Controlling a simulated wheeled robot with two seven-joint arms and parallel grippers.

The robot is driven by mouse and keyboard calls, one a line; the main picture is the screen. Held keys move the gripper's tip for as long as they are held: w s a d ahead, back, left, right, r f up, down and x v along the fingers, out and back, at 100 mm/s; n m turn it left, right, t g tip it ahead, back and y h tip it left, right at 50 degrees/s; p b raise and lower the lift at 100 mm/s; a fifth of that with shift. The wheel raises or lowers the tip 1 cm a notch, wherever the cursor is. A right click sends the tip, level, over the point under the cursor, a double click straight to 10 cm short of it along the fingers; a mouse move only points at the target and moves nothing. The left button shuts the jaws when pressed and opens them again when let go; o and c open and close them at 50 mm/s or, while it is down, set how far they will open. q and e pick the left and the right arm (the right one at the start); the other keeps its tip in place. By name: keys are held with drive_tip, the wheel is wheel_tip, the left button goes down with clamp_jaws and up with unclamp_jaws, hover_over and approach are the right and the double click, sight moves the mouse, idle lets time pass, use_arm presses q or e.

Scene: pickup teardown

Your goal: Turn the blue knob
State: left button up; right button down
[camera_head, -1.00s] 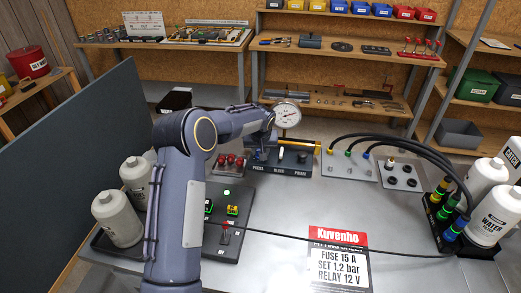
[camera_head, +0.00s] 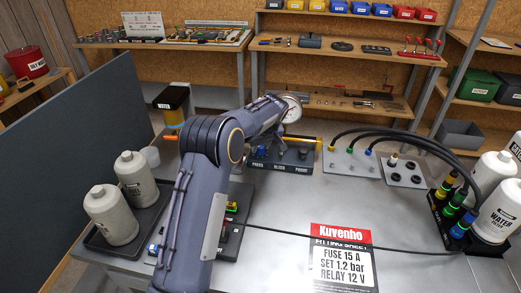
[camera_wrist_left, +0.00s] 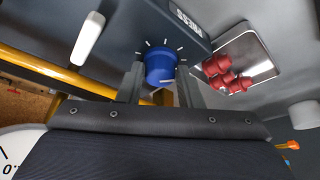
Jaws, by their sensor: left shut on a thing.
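The blue knob (camera_wrist_left: 161,66) is on the dark panel marked PRESS, with white tick marks around it, in the left wrist view. A small blue part of it shows in the head view (camera_head: 261,152) on the front of the box marked PRESS, BLEED and PUMP (camera_head: 292,165). My left gripper (camera_wrist_left: 161,82) is shut on the knob, one finger on each side. In the head view my left arm hides most of the gripper.
A round gauge (camera_head: 291,106) rises behind the box. White bottles (camera_head: 136,175) stand at left. Black hoses (camera_head: 385,137) arch at right. The table centre holds a printed sheet (camera_head: 342,262).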

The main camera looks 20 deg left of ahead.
use_arm(q)
drive_tip(key=n+g, duration=0.1)
drive_tip(key=n, duration=0.1)
drive_tip(key=n+p, duration=0.1)
drive_tip(key=n, duration=0.1)
drive_tip(key=shift+w+d+n+g+y, duration=0.1)
drive_tip(key=shift+n+g+y, duration=0.2)
drive_tip(key=shift+g, duration=0.1)
idle(0.4)
drive_tip(key=o, duration=1)
drive_tip(key=shift+c, duration=0.2)
drive_tip(key=b+v, duration=0.1)
drive_tip(key=v, duration=0.6)
drive_tip(key=shift+d+r, duration=0.2)
drive_tip(key=shift+r, duration=0.15)
